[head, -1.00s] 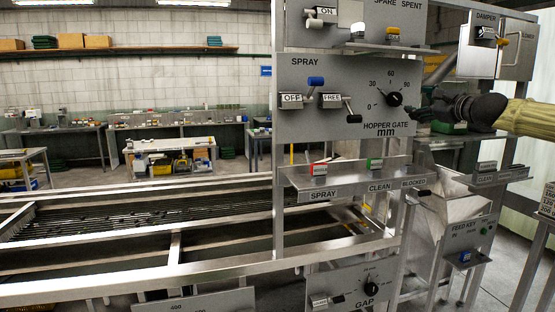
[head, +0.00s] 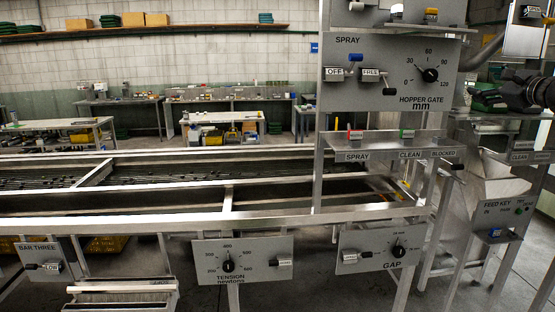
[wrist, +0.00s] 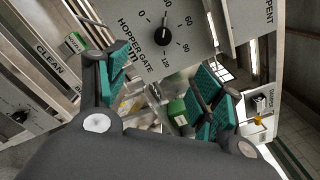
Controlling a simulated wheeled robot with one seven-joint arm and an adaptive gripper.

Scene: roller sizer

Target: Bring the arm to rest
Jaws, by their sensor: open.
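My gripper (head: 484,98) is at the right edge of the head view, to the right of the hopper gate panel (head: 388,68) and its black dial (head: 430,75). In the wrist view my gripper (wrist: 162,80) is open, with its teal finger pads spread apart and nothing between them. The hopper gate dial (wrist: 163,38) shows beyond the fingers there, apart from them. Most of my arm is out of the head view.
A metal ledge (head: 370,145) with spray and clean tags juts out below the panel. The feed key box (head: 494,232) and a metal chute (head: 492,185) stand at the right. The roller frame (head: 230,216) fills the left. Lower panels hold tension (head: 243,259) and gap dials.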

